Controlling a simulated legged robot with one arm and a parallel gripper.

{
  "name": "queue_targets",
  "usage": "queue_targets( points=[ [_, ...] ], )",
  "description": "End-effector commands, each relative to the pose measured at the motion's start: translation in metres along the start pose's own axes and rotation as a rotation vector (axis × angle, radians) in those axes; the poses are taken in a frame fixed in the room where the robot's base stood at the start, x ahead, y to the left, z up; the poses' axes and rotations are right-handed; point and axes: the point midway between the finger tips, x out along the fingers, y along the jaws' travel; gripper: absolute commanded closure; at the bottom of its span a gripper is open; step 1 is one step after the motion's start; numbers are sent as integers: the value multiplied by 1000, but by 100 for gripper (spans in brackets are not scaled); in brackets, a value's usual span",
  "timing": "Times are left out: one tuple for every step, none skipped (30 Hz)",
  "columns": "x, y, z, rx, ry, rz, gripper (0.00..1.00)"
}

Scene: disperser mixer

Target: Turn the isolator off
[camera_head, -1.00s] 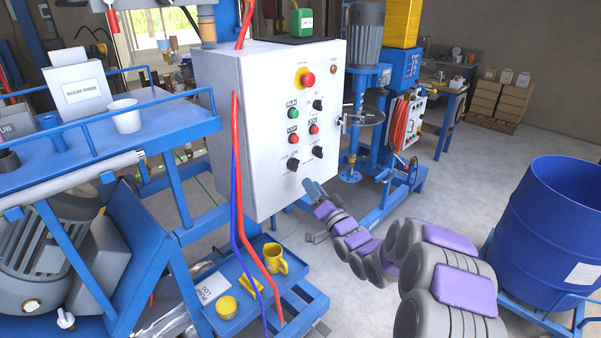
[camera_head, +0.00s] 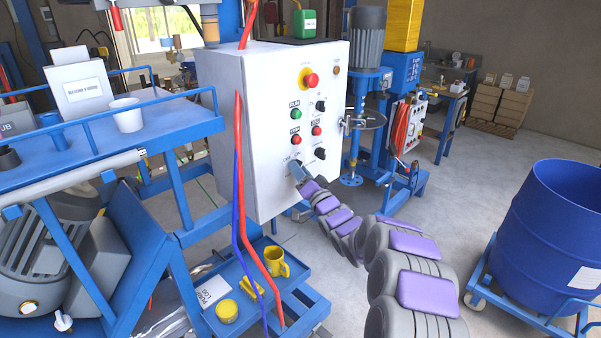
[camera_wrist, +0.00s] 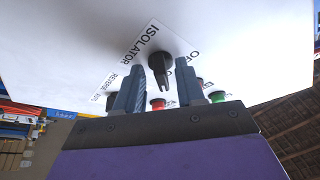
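The isolator (camera_wrist: 160,70) is a black rotary knob on a white plate lettered "ISOLATOR" in the wrist view, with part of "OFF" showing beside it. My gripper (camera_wrist: 157,74) is open, with one blue-grey finger on each side of the knob. Gaps show between the fingers and the knob, and I cannot tell how far the tips are from the panel.
Beside the isolator is another black knob (camera_head: 320,154). Above are red and green buttons and a red emergency stop (camera_head: 311,80) on yellow. Red and blue hoses (camera_head: 238,170) hang at the cabinet's left edge. A blue drum (camera_head: 550,235) stands at right, with clear floor before it.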

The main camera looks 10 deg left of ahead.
Motion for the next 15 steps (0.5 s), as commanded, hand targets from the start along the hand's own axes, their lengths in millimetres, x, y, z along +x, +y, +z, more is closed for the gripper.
queue_targets(
  points=[
    [0,0,0,0,0,0,63],
    [0,0,0,0,0,0,66],
    [0,0,0,0,1,0,69],
    [0,0,0,0,1,0,72],
    [0,0,-1,0,1,0,75],
    [0,0,-1,0,1,0,79],
    [0,0,-1,0,1,0,82],
    [0,1,-1,0,2,0,85],
    [0,1,-2,0,2,0,88],
    [0,1,-2,0,2,0,91],
    [0,1,-2,0,2,0,94],
    [0,1,-2,0,2,0,98],
    [0,1,-2,0,3,0,100],
    [0,1,-2,0,3,0,100],
    [0,1,-2,0,3,0,100]
  ],
)
